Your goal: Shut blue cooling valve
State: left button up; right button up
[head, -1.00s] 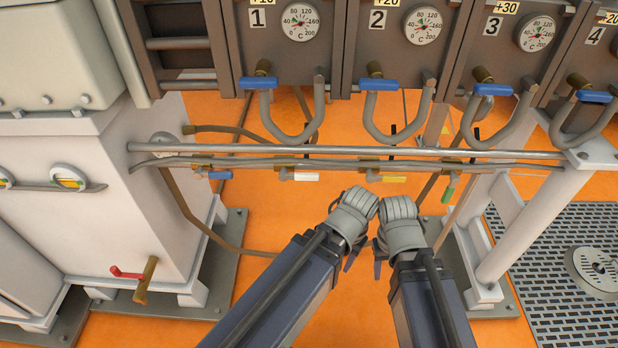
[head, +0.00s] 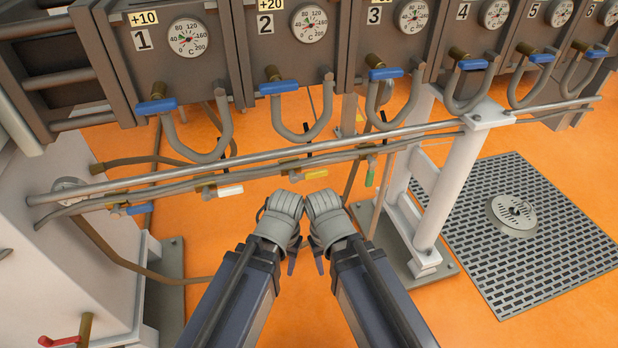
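Several blue valve handles show in the head view. One small blue handle (head: 135,209) hangs on the thin lower pipe at left, beside a white handle (head: 230,190), a yellow handle (head: 316,174) and a green handle (head: 370,178). Larger blue handles sit under the numbered boxes, such as the one below box 1 (head: 156,106), below box 2 (head: 279,88) and below box 3 (head: 385,73). My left gripper (head: 286,203) and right gripper (head: 322,204) are close together below the pipes, apart from every handle. Their fingers are not clear enough to tell open from shut.
A thick grey pipe (head: 250,156) runs across above the coloured handles, with U-shaped hoses above it. A white post (head: 450,185) stands at right on a base. A red handle (head: 60,341) is at bottom left. A round drain (head: 513,215) lies in the floor grating.

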aim_at(115, 214)
jog(key=u, duration=1.35)
